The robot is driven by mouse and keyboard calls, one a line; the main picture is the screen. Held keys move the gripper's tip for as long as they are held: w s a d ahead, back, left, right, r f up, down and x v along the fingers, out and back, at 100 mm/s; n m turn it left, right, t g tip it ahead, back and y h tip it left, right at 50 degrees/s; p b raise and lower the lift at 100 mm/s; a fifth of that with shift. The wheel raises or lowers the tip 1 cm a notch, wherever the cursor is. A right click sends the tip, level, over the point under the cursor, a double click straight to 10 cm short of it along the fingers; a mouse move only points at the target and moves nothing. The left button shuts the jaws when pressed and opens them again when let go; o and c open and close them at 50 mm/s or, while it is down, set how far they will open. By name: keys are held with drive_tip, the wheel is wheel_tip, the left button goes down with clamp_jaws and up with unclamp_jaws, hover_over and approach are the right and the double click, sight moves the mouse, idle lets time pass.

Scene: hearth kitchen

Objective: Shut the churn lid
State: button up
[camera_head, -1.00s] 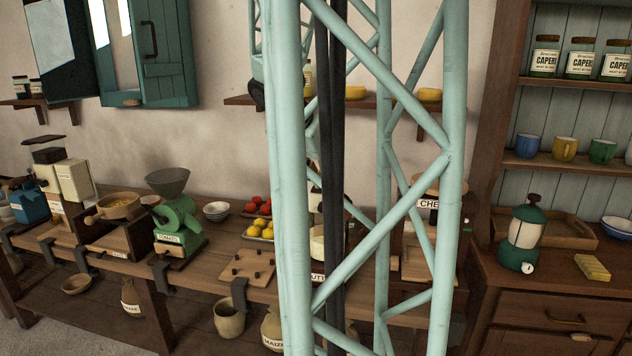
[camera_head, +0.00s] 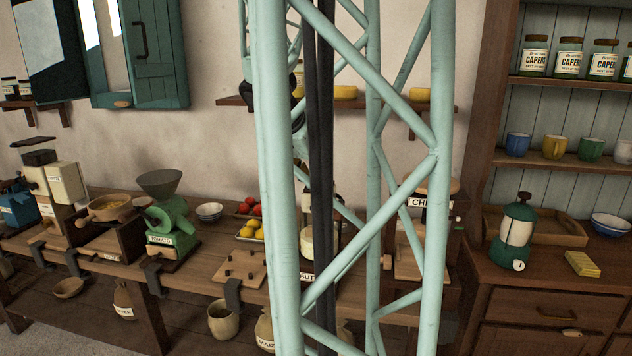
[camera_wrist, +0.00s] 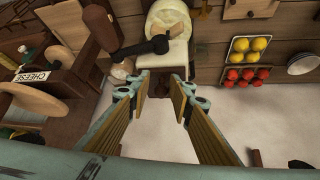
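The churn (camera_head: 306,242) is a pale cream vessel behind my lattice column in the head view. A label reading "BUT" shows in front of it, and much of it is hidden. In the wrist view a rounded cream body (camera_wrist: 172,18), which looks like the churn, is at top centre, with a dark crank and a brown wooden handle (camera_wrist: 101,28) to its left. I cannot clearly tell the lid's position. My gripper (camera_wrist: 157,88) is open and empty, its two fingers apart just below the cream body in the picture. It is not clearly seen in the head view.
The cheese press (camera_wrist: 50,92) stands left of my gripper in the wrist view. Trays of lemons (camera_wrist: 250,46) and tomatoes (camera_wrist: 240,78) lie to the right, beside a bowl (camera_wrist: 304,64). A green tomato mill (camera_head: 174,225) and a pegged board (camera_head: 238,267) are on the bench.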

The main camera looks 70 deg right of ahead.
drive_tip(key=shift+a+f, duration=0.3)
drive_tip(key=shift+w+a+r, duration=0.1)
drive_tip(key=shift+a+r, duration=0.25)
drive_tip(key=shift+r, duration=0.2)
drive_tip(key=s+v, duration=0.1)
drive_tip(key=v, duration=0.9)
drive_tip(key=shift+w+r, duration=0.45)
drive_tip(key=shift+r, duration=0.1)
drive_tip(key=shift+r, duration=0.1)
